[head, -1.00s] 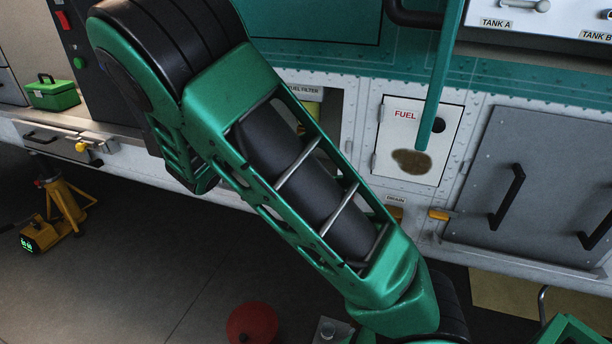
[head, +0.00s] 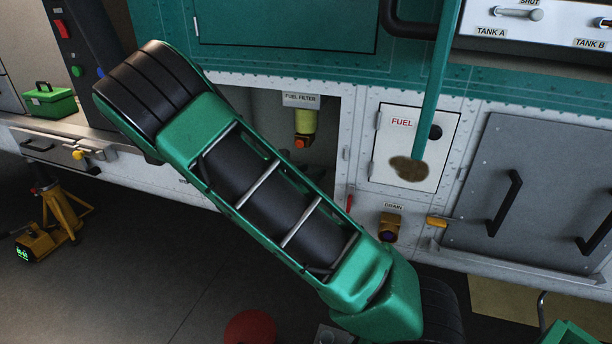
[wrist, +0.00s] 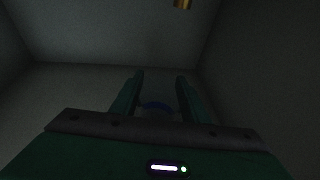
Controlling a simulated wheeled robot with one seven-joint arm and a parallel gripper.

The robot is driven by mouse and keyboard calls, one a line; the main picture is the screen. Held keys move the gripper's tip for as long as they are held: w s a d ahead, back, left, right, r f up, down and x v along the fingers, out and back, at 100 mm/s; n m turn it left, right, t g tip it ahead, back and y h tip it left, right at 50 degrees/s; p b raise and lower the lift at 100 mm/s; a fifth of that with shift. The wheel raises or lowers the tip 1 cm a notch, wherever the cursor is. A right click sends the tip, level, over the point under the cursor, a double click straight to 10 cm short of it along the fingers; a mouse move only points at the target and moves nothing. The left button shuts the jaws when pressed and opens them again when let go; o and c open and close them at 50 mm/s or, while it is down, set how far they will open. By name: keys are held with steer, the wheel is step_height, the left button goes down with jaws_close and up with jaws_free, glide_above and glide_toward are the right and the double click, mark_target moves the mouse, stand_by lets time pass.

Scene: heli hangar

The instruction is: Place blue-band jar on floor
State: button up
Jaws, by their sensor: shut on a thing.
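The wrist view is very dark. My gripper (wrist: 158,80) shows there with its two green fingers around a pale, dim jar with a blue band (wrist: 156,105). Only the curved band and a faint part of the jar show between the fingers. The dark grey floor (head: 130,290) shows at the lower left of the head view.
A red round thing (head: 250,328) lies low in the head view, beside my arm. A yellow jack (head: 50,225) stands at the left. The panelled wall has a fuel filter (head: 305,125), a drain valve (head: 389,227) and a grey hatch (head: 500,190). Floor between jack and red thing is clear.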

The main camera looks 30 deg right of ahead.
steer(key=shift+f, duration=0.2)
steer(key=o, duration=1.1)
steer(key=v, duration=1.2)
